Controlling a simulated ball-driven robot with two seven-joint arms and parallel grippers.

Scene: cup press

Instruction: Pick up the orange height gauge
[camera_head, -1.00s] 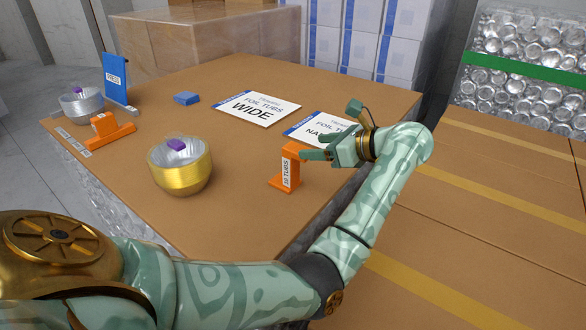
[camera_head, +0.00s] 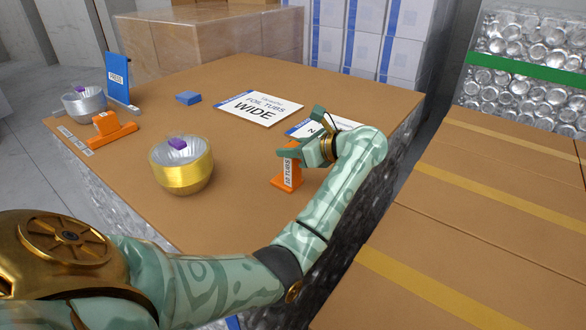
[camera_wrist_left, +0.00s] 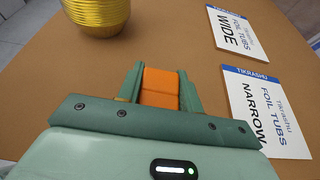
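The orange height gauge (camera_head: 284,183), labelled "10 TUBS", stands upright on the brown table (camera_head: 235,215), right of the gold tub. My left gripper (camera_head: 287,152) is at its upper part and partly hides it in the head view. In the left wrist view the gauge's orange top (camera_wrist_left: 160,85) lies between the two fingers of my left gripper (camera_wrist_left: 161,80). Each finger is very close to one side of it; I cannot tell whether they press on it. My right gripper is not in view.
A gold foil tub (camera_head: 181,170) stands left of the gauge. Another orange piece (camera_head: 108,132), a silver tub (camera_head: 84,105), a blue sign (camera_head: 118,78) and a blue block (camera_head: 188,98) are farther left. "WIDE" (camera_head: 258,108) and "NARROW" (camera_wrist_left: 262,110) cards lie behind and right.

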